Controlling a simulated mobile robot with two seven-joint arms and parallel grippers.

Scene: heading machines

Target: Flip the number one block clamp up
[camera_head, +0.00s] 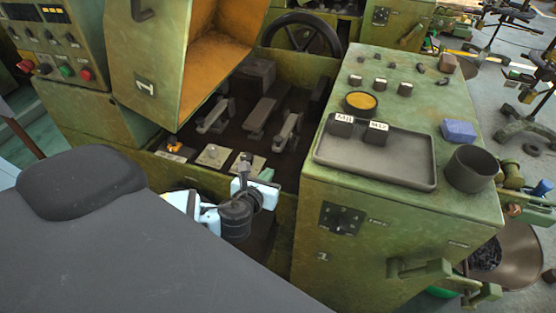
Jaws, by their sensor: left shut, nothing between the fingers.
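The green machine numbered 1 has a dark open recess with several grey clamp levers (213,118) lying low in it, the others being a middle one (262,112) and a right one (288,131). Small plates with markings too small to read line the recess's front edge, so I cannot tell which clamp is number one. My left gripper (246,172) is shut and empty at this front edge, just in front of the right plate and nearer to me than the levers. It appears apart from the levers. My right gripper is not in view.
A raised green cover (165,60) with an orange inside stands over the recess's left. To the right, the machine top bears a grey tray (410,165) with two labelled dark blocks, a blue block (459,130) and a dark cup (470,168). A handwheel (300,36) stands behind.

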